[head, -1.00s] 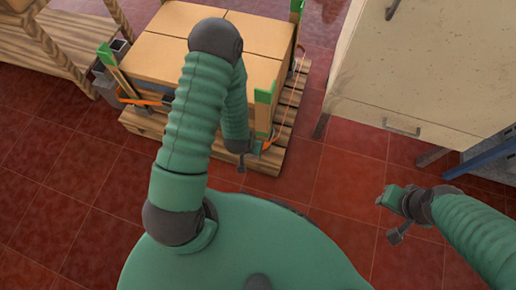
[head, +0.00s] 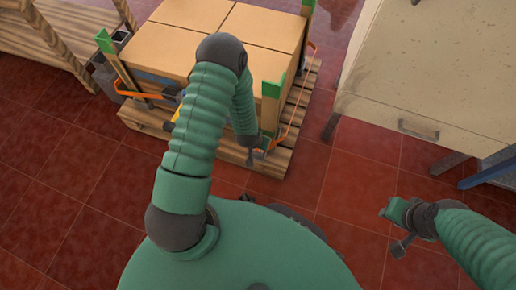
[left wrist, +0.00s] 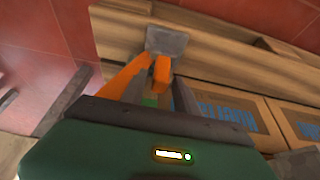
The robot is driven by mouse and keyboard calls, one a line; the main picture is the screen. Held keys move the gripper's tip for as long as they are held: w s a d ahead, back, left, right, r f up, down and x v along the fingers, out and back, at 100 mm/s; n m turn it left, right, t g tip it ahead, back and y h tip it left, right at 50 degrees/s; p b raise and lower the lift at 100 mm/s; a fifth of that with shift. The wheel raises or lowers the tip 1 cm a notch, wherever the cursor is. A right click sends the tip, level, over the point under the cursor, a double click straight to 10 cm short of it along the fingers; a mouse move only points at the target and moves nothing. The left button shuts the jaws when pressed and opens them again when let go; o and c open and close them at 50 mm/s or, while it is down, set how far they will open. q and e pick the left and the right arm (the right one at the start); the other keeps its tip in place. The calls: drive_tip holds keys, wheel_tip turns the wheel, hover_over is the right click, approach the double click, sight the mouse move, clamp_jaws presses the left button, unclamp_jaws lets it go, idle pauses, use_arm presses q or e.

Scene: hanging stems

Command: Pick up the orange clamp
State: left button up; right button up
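The orange clamp (left wrist: 122,78) shows in the left wrist view as orange arms beside a grey block (left wrist: 165,42), at the pallet's edge. In the head view a small orange part (head: 273,142) shows at the near right corner of the pallet, partly hidden by my left gripper (head: 257,153). In the left wrist view two dark fingers of my left gripper (left wrist: 125,95) stand apart, with orange parts between them. I see no grip on the clamp. My right gripper (head: 393,228) hangs over bare floor at the right, its finger gap unclear.
Cardboard boxes (head: 215,35) stand on a wooden pallet (head: 280,160) with green-topped corner posts (head: 270,88). Another orange piece (head: 140,95) is at the left corner. A wooden rack (head: 55,35) is at upper left, a beige cabinet (head: 430,70) at upper right. Red tiled floor (head: 335,180) is clear between.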

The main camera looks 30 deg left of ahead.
use_arm(q)
clamp_jaws()
drive_tip(key=shift+r, duration=0.1)
